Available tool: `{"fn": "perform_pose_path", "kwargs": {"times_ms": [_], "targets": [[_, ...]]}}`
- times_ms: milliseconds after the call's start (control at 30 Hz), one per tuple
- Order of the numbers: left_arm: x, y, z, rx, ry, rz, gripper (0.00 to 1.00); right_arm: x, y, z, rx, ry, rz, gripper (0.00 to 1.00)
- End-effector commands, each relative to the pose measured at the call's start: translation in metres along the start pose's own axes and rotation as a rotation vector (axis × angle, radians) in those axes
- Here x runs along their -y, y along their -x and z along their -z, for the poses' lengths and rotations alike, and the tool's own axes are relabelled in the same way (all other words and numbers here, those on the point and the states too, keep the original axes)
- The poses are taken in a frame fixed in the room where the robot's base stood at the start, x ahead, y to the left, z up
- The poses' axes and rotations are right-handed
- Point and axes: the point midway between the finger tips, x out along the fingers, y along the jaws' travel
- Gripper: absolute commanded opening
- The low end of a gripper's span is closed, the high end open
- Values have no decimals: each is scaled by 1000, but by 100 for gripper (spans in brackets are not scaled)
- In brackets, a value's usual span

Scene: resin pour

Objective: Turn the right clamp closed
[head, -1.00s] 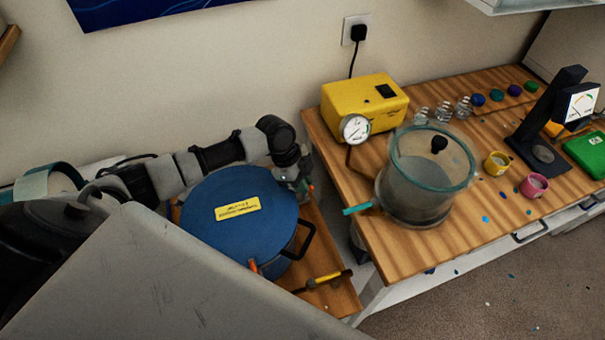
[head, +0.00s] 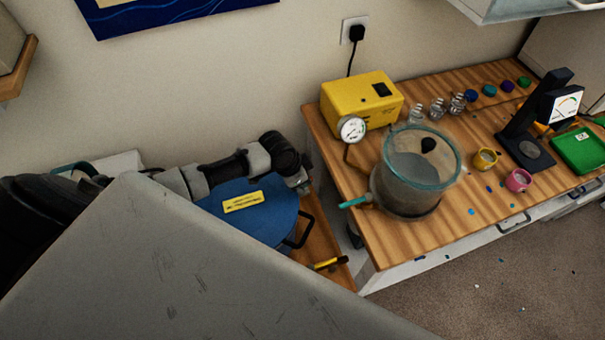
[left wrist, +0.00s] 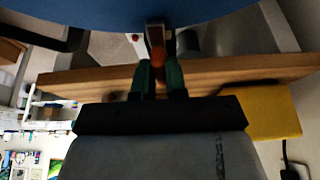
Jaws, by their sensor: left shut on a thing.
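The blue pressure pot (head: 268,214) stands at the left with its flat round lid on and a yellow label (head: 243,202) on top. My left arm reaches across behind it. My left gripper (head: 303,184) is at the far right edge of the lid. In the left wrist view the green fingertips of my left gripper (left wrist: 160,78) are shut on the orange clamp (left wrist: 157,42) at the rim of the blue lid. How far the clamp is turned cannot be told. My right gripper is not in view.
A large grey surface in the foreground hides the pot's front. A yellow-and-black tool (head: 330,263) lies on the wood beside the pot. On the table at right are a yellow pump (head: 350,100), a clear chamber (head: 405,190), cups and a gauge stand (head: 525,135).

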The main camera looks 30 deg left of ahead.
Motion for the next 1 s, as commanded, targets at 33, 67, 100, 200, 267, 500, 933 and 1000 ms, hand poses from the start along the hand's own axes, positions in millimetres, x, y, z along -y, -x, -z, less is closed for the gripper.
{"fn": "perform_pose_path", "kwargs": {"times_ms": [33, 67, 100, 200, 267, 500, 933, 1000], "targets": [[1, 2, 2, -3, 9, 7, 0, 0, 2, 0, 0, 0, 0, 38], [1, 2, 2, -3, 12, 8, 0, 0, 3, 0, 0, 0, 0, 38], [1, 2, 2, -4, 16, 10, 0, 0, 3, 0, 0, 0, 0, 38], [2, 1, 2, -4, 23, 12, 0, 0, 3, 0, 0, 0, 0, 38], [2, 1, 1, -4, 24, 13, 0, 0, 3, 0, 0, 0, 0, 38], [2, 1, 1, -4, 25, 13, 0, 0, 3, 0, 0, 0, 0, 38], [0, 0, 0, -1, 22, 10, 38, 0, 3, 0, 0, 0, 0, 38], [0, 1, 0, -1, 22, 10, 38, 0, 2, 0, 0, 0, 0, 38]]}}
